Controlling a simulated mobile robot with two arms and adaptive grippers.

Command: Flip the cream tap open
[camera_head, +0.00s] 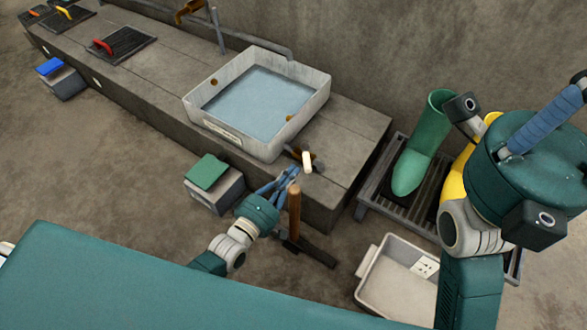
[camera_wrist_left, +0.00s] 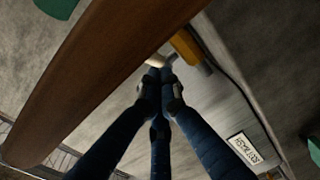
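The cream tap (camera_head: 307,161) is a small pale lever on a brown fitting at the basin's front right corner. It stands upright in the head view. My left gripper (camera_head: 291,171) is just left of it and slightly below, with its blue fingers drawn together. In the left wrist view the fingertips (camera_wrist_left: 158,74) meet right by the cream tap (camera_wrist_left: 155,61), with nothing seen between them. I cannot tell whether they touch it. My right gripper (camera_head: 545,120) is at the right, partly cut off by the frame; its opening is hidden.
The water-filled basin (camera_head: 316,88) stands on the stone bench (camera_head: 352,130). A wooden handle (camera_head: 294,210) rises close beside my left gripper and looms large in the left wrist view (camera_wrist_left: 100,80). A green boot (camera_head: 424,145) stands on a rack, and a pale crate (camera_head: 395,285) is on the floor.

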